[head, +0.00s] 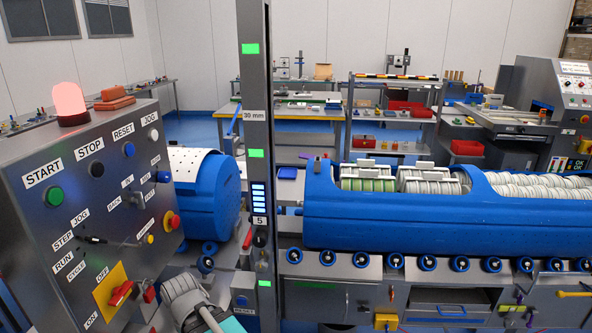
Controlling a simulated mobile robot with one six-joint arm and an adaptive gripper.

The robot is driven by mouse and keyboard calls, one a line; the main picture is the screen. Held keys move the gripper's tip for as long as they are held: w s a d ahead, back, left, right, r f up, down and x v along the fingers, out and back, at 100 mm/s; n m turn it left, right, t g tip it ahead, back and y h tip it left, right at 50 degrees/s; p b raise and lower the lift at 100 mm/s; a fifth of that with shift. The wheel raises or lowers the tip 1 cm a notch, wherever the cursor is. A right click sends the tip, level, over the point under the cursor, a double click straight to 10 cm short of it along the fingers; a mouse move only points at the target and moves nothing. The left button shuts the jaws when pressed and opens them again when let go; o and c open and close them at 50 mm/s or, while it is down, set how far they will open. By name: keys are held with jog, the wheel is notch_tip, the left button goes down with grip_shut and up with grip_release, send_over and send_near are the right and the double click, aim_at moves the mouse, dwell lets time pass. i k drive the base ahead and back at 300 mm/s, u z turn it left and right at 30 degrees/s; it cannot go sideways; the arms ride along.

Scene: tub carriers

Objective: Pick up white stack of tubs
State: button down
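A blue trough-shaped machine (400,220) fills the right half of the head view. Two metal carriers sit in its open left part. The left carrier holds a row of pale green round tubs (368,185). The right carrier holds a row of white tubs (432,187). A longer row of white round tubs (540,188) lies in the trough farther right. A ribbed grey-white object (187,300) shows at the bottom edge, partly cut off; I cannot tell what it is. My gripper is not clearly visible.
A grey control panel (100,200) with buttons and a red lamp (69,104) stands close at the left. A dark upright post (257,130) rises between panel and trough. Workbenches (290,140) and shelves stand behind. Blue knobs line the trough's front.

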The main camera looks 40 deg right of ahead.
aim_at(432, 183)
jog(key=z, duration=2.25)
jog(key=i, duration=0.65)
jog(key=z, duration=0.5)
